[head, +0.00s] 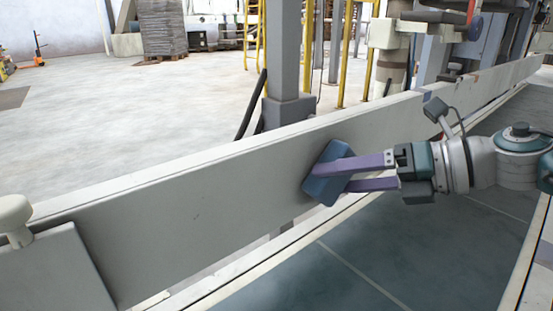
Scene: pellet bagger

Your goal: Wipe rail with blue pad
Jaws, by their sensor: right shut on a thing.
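The blue pad (322,178) is in the middle of the head view, tilted, at the face of the rail. It looks to be against the rail, but I cannot tell for sure that it touches. My right gripper (347,174) comes in from the right and its two purple fingers are shut on the pad. The rail (190,208) is a long, pale grey beam running from the lower left to the upper right. The pad hides a small part of its face. My left gripper is not in view.
A grey post (284,60) stands right behind the rail. A cream knob (14,214) sits at the rail's left end. A dark belt-like surface (400,262) lies below on the near side. Yellow railings (343,50) and stacked pallets (162,28) stand farther back.

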